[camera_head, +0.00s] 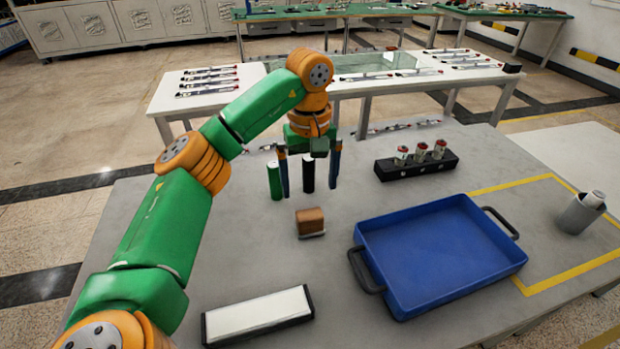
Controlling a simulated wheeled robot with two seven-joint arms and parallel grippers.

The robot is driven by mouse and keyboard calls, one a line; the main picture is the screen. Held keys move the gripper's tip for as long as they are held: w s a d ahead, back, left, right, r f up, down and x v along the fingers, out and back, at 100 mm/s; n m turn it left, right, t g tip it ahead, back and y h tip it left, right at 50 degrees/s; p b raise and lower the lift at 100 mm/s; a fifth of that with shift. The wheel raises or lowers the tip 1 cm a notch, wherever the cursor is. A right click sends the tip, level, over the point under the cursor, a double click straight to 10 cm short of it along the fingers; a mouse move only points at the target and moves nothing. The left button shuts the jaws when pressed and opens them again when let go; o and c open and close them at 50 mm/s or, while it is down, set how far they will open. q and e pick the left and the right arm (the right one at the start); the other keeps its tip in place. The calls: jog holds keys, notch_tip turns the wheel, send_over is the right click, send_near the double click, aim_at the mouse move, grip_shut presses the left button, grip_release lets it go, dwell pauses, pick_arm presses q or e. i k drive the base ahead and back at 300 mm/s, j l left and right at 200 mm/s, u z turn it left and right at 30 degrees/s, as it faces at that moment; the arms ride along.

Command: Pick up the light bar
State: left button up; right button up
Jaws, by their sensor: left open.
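The light bar (257,315), a long white strip with a black frame and black ends, lies flat on the grey table at the front left, slightly tilted in the picture. My left gripper (309,190) points down over the back part of the table, well behind the light bar and apart from it. Its two dark blue fingers are spread. A black cylinder (308,172) shows between the fingers; I cannot tell whether it stands between them or behind. My right gripper is not in view.
A green cylinder (274,181) stands beside the left finger. A brown block (310,221) sits in front of the gripper. A blue tray (433,258) with handles lies right of the light bar. A black holder (416,167) and a grey cup (577,215) stand farther right.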

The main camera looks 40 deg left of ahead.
aim_at(223, 327)
jog(key=k+l, duration=1.2)
jog(key=k, duration=0.1)
